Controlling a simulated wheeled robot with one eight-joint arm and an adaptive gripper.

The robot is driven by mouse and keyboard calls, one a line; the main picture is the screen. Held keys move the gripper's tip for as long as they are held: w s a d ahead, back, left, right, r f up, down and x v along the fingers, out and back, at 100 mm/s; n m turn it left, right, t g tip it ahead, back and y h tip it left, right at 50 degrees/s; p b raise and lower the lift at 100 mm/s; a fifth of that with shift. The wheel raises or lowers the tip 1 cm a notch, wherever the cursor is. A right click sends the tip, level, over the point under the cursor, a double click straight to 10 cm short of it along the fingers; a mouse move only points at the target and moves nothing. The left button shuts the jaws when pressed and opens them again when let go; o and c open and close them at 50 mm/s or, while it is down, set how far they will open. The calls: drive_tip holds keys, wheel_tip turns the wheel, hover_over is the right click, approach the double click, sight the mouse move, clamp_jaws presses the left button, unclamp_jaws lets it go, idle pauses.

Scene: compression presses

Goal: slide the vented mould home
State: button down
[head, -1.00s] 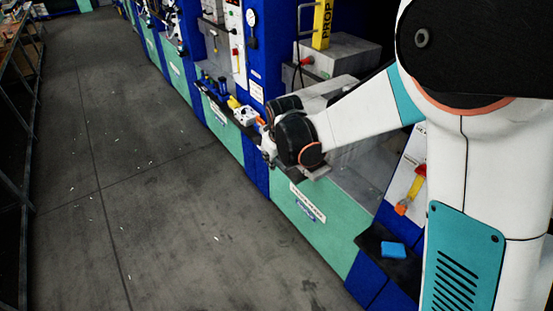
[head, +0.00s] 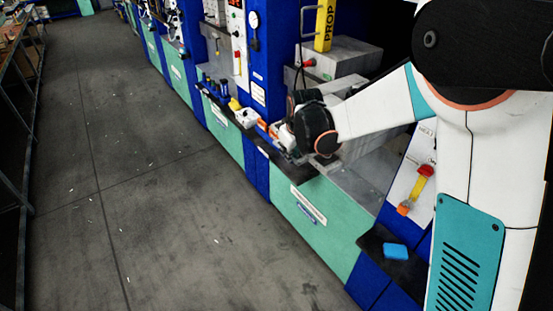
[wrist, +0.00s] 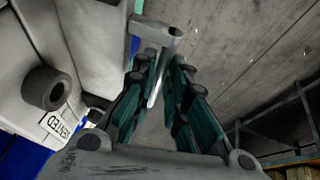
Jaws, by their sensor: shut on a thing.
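The mould (wrist: 22,85) is a pale grey metal block at the left of the wrist view. The join between bar and mould is partly hidden. In the head view my gripper (head: 284,140) is at the front of the press, and my wrist hides most of what it holds.
A yellow PROP bar (head: 325,25) stands above the press. A blue block (head: 395,251) lies on a dark ledge at the lower right. Small tools (head: 228,98) lie on the neighbouring ledge to the left. The grey aisle floor (head: 150,200) is clear apart from small scraps.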

drive_tip(key=w+d+b, duration=0.1)
drive_tip(key=w+d, duration=0.5)
drive_tip(key=d, duration=0.3)
drive_tip(key=w+d+b, duration=0.1)
drive_tip(key=w+d, duration=0.6)
drive_tip(key=d, duration=0.3)
drive_tip(key=w+d+b, duration=0.1)
drive_tip(key=w+d, duration=0.5)
drive_tip(key=d, duration=0.4)
drive_tip(key=shift+w+d+f, duration=0.1)
drive_tip(key=shift+w+d, duration=0.15)
drive_tip(key=shift+w, duration=0.05)
drive_tip(key=shift+s+a, duration=0.1)
drive_tip(key=shift+a, duration=0.05)
drive_tip(key=c, duration=1.9)
unclamp_jaws()
drive_tip(key=shift+o, duration=1.2)
drive_tip(key=shift+a, duration=0.15)
drive_tip(key=shift+r, duration=0.2)
drive_tip(key=v, duration=1.1)
drive_tip(key=shift+s+r, duration=0.2)
drive_tip(key=shift+r, duration=0.15)
